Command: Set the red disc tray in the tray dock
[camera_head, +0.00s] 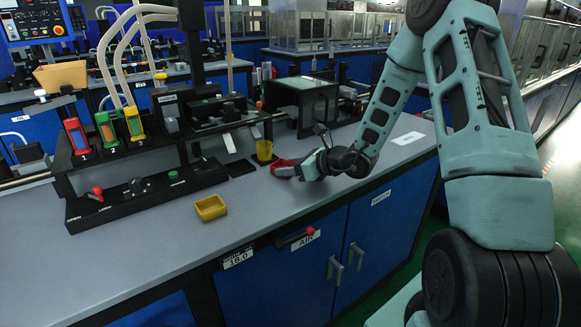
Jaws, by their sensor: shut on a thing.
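The red disc tray (283,169) is a small red piece above or on the grey bench top, just right of centre. My gripper (299,170) comes in from the right and is shut on the red tray. The fingers and wrist hide part of the tray. I cannot tell whether the tray touches the bench. A flat black square (240,168) lies on the bench to the left of the tray. It may be the tray dock, but I cannot tell for sure.
A yellow cup (264,151) stands just behind-left of the red tray. A yellow bin (210,207) sits near the front edge. A black fixture with numbered tubes (105,160) stands at left. A dark glass-sided box (305,100) stands behind. The front bench right of the bin is clear.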

